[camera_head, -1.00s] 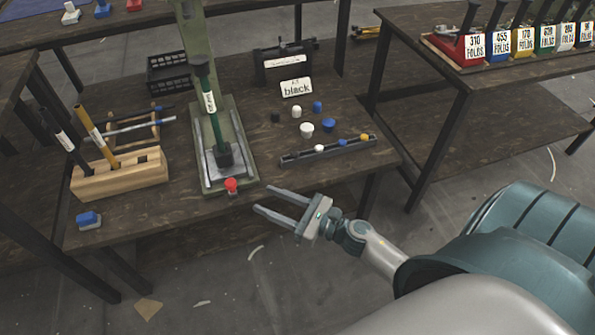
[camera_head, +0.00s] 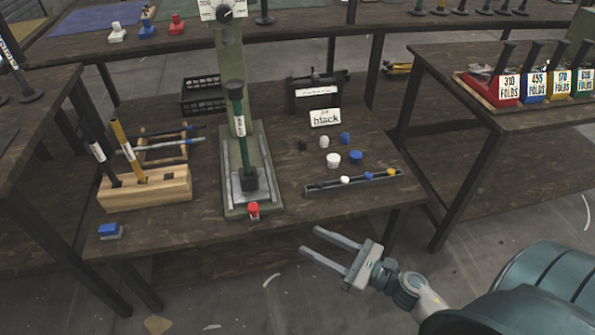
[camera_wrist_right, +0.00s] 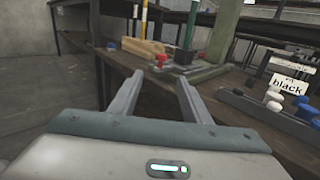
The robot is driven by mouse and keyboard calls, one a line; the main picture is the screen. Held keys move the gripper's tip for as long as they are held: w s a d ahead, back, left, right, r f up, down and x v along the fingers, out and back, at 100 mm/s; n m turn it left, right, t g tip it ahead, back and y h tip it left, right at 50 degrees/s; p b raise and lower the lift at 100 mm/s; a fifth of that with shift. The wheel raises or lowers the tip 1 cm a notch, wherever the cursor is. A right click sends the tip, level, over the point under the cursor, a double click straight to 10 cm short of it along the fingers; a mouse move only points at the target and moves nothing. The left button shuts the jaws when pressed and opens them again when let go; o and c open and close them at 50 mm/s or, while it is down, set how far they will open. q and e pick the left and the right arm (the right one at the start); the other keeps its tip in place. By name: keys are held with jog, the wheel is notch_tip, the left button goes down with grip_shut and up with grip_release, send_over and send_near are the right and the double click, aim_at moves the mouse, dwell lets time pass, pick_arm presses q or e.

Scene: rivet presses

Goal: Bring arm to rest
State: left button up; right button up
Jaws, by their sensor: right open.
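My right gripper (camera_head: 325,248) is open and empty. It hangs in the air in front of the table's front edge, below and right of the press. In the right wrist view its two fingers (camera_wrist_right: 153,88) stand apart with nothing between them. The green rivet press (camera_head: 231,100) stands on the dark wooden table (camera_head: 180,231), with a dark green tool upright on its bed and a red button (camera_head: 253,209) at its front. My left gripper is in neither current view.
A wooden block (camera_head: 147,193) holding handled tools stands left of the press. A blue button (camera_head: 109,231) sits at the front left corner. Another table (camera_head: 545,115) with labelled blocks stands farther right.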

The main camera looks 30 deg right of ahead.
jog(key=s+a+f+n+g+h, duration=0.35)
jog(key=s+a+n, duration=0.35)
jog(key=n, duration=0.9)
jog(key=s+a+f+n+g+h, duration=0.2)
jog(key=s+a+f+n+g, duration=0.4)
jog(key=n, duration=1)
pick_arm(q)
jog(key=s+a+f+g+y+p, duration=0.1)
jog(key=a+f+p, duration=0.1)
jog(key=f+p, duration=0.6)
jog(key=s+a+f+p, duration=0.2)
jog(key=a+f+p, duration=0.1)
jog(key=f+p, duration=0.5)
jog(key=shift+f+g+y+p, duration=0.3)
jog(key=shift+f+g+y, duration=0.1)
jog(key=shift+f, duration=0.35)
pick_arm(e)
jog(key=s+d+f+h, duration=0.1)
jog(key=s+d+f, duration=0.1)
jog(key=f, duration=0.6)
jog(key=s+d+f+h, duration=0.1)
jog(key=d+f, duration=0.1)
jog(key=f, duration=0.6)
jog(key=shift+s+d+g, duration=0.15)
jog(key=shift+s+g, duration=0.25)
jog(key=shift+g, duration=0.05)
